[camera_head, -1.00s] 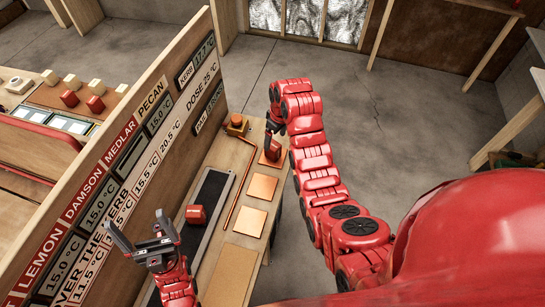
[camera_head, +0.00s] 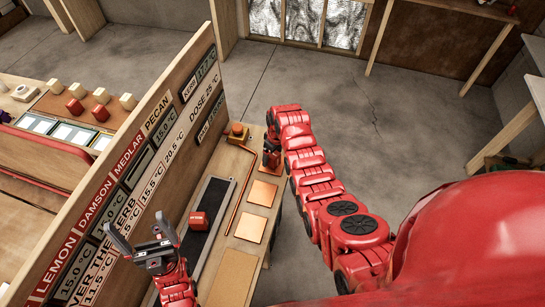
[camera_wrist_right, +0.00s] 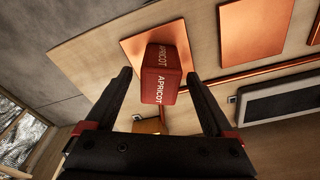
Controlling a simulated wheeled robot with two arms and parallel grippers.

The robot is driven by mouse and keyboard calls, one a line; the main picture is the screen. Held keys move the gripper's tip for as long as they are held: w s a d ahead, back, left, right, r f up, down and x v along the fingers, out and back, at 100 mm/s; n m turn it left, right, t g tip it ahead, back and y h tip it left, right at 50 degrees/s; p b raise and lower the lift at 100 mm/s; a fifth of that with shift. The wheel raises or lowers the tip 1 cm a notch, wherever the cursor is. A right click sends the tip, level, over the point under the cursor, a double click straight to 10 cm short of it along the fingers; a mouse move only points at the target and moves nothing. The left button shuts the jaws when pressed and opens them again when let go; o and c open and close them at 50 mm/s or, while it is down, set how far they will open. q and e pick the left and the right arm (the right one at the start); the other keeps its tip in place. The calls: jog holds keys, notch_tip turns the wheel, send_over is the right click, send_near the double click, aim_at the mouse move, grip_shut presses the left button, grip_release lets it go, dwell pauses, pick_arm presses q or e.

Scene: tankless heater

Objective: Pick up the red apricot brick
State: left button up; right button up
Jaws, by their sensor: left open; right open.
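The red apricot brick (camera_wrist_right: 165,75), with white APRICOT lettering, shows in the right wrist view near a copper plate. My right gripper (camera_wrist_right: 159,76) is open, with one dark finger on each side of the brick's lower part; I cannot tell whether they touch it. My left gripper (camera_head: 135,222) is open and empty, beside the sign board.
Another red brick (camera_head: 199,220) sits on a dark strip (camera_head: 205,195). Copper plates (camera_head: 251,228) lie beside a copper pipe (camera_head: 240,192). An orange button box (camera_head: 238,132) stands at the table's far end. The tall sign board (camera_head: 150,140) borders the left side.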

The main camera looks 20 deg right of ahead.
jog(key=shift+c, duration=0.3)
grip_shut()
jog(key=shift+w+r, duration=0.1)
jog(key=shift+r, duration=0.05)
jog(key=shift+r+b, duration=0.4)
jog(key=shift+r, duration=0.05)
notch_tip(320, 180, up, 5)
jog(key=b, duration=0.3)
jog(key=shift+w+r, duration=0.1)
notch_tip(320, 180, up, 3)
jog(key=shift+f+p, duration=0.1)
jog(key=shift+p, duration=0.2)
jog(key=shift+r, duration=0.45)
